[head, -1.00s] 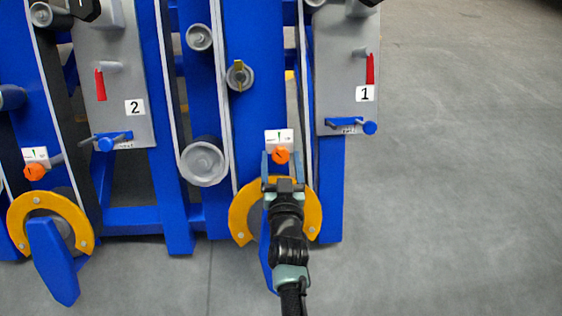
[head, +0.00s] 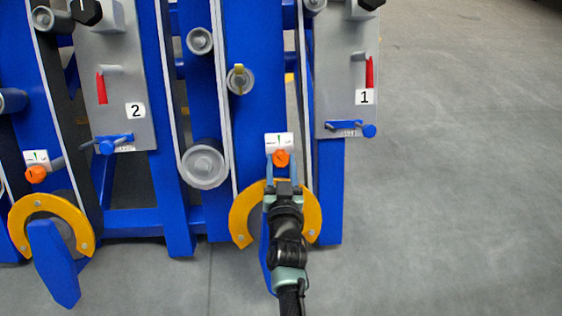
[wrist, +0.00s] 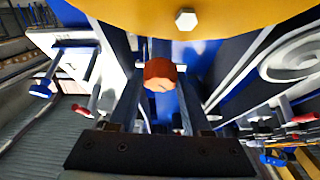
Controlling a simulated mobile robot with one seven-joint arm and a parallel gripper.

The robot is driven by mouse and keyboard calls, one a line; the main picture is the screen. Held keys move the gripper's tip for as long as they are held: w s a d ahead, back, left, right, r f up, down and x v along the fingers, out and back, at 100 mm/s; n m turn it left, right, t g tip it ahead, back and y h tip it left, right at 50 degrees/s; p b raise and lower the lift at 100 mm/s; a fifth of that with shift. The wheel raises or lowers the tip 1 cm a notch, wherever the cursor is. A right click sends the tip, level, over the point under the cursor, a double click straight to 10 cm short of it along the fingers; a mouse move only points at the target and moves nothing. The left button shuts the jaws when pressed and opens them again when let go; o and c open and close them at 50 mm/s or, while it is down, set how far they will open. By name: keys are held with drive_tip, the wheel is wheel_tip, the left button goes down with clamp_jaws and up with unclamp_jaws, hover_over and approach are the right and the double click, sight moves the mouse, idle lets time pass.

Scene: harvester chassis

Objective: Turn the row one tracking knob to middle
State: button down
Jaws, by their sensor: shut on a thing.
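The row one tracking knob (head: 281,158) is a small orange knob below a white scale plate (head: 279,140) on the blue frame, near the panel labelled 1. My gripper (head: 281,163) reaches up from below, its two fingers on either side of the knob and shut on it. In the wrist view the orange-red knob (wrist: 160,74) sits between the fingertips of my gripper (wrist: 159,92). The knob's pointer direction is too small to tell.
A yellow curved guard (head: 240,215) lies just behind and below my gripper; it fills the top of the wrist view. The grey panel labelled 1 (head: 345,85) is to the right. Another orange knob (head: 36,174) is on row two at left. Open floor lies right.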

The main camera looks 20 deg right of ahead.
drive_tip(key=shift+a+r+p, duration=0.15)
drive_tip(key=shift+r+p, duration=0.05)
drive_tip(key=shift+p, duration=0.25)
drive_tip(key=shift+r+m+h+p, duration=0.15)
drive_tip(key=shift+m+h+p, duration=0.25)
drive_tip(key=shift+m+p, duration=0.6)
drive_tip(key=m+g+h+p, duration=0.1)
drive_tip(key=m+p, duration=0.1)
drive_tip(key=p, duration=0.1)
drive_tip(key=shift+w+a+p, duration=0.1)
drive_tip(key=shift+p, duration=0.25)
drive_tip(key=shift+f+m+g+h+p, duration=0.15)
drive_tip(key=shift+m+g+h+p, duration=0.5)
drive_tip(key=shift+m, duration=0.85)
drive_tip(key=shift+f+m+g+h+p, duration=0.1)
drive_tip(key=shift+m+g+h+p, duration=0.5)
drive_tip(key=shift+m, duration=0.9)
drive_tip(key=shift+c, duration=1.8)
unclamp_jaws()
